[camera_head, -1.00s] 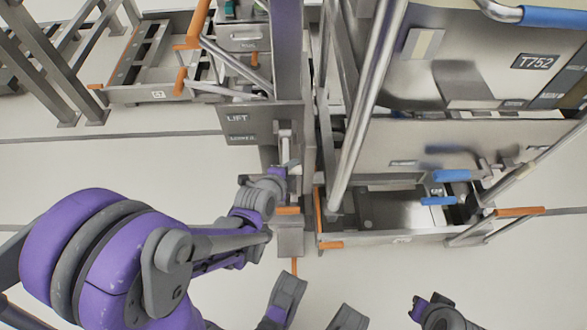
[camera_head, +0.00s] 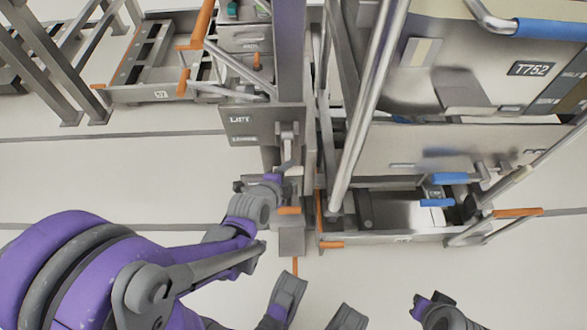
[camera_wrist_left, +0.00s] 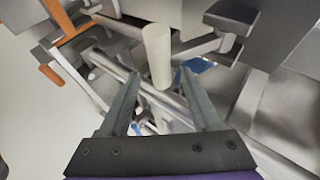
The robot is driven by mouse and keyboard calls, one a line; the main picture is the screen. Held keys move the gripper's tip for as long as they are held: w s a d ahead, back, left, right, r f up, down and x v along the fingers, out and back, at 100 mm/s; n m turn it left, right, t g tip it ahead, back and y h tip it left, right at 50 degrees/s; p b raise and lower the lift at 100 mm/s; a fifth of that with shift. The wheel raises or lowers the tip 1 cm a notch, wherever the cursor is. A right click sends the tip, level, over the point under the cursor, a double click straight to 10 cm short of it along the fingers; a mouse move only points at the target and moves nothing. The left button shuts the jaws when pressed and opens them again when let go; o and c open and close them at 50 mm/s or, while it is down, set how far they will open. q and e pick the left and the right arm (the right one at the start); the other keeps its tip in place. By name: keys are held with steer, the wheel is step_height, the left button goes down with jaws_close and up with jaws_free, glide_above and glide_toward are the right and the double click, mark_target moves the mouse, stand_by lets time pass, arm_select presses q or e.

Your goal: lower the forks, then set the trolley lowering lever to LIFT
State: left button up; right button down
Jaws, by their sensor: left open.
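The lever panel (camera_head: 240,126) is a grey plate marked LIFT, with a second label below it that I read as LOWER, on the lifting trolley's column. The metal lowering lever (camera_head: 287,150) hangs at its right side. My left gripper (camera_head: 266,181) is at the lever's lower end in the head view. In the left wrist view its two fingers (camera_wrist_left: 160,98) are spread open, with a pale cylindrical grip (camera_wrist_left: 158,55) showing between and beyond their tips. I cannot tell whether they touch it. I cannot make out the forks. A purple and grey part (camera_head: 437,311) at the bottom edge may be my right gripper.
A large steel bin (camera_head: 465,60) marked T752, with a blue handle (camera_head: 550,27), fills the upper right. A low steel frame (camera_head: 400,215) with orange handles stands below it. Another frame (camera_head: 150,75) is at upper left. The floor (camera_head: 120,180) at left is clear.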

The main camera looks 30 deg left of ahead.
arm_select(q)
steer(key=p+v, duration=0.2)
steer(key=v, duration=0.5)
arm_select(e)
steer(key=r, duration=0.3)
steer(key=shift+s+r, duration=0.2)
steer(key=shift+r, duration=0.15)
arm_select(q)
steer(key=shift+d, duration=0.1)
